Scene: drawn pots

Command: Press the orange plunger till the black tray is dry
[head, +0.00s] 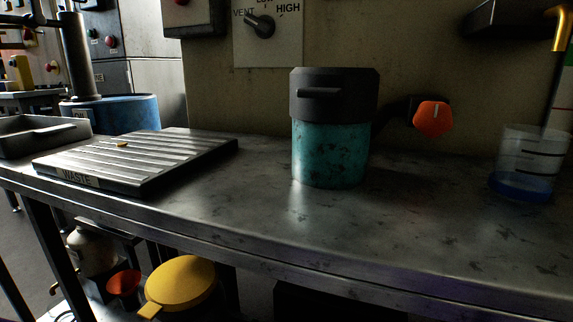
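Neither of my grippers is in the head view. An orange faceted knob (433,118) with a pale mark sits on a dark stem at the wall, right of the teal canister; I cannot tell whether it is the plunger. A dark grey, shallow tray (45,136) stands at the bench's left end. Its inside is in shadow, and I cannot tell whether it holds liquid.
The teal canister (330,152) with a black lid stands mid-bench. A clear beaker (530,165) with blue liquid stands at right below a yellow-tipped spout (562,28). The bench's front right is clear. A yellow lidded pot (180,283) is underneath.

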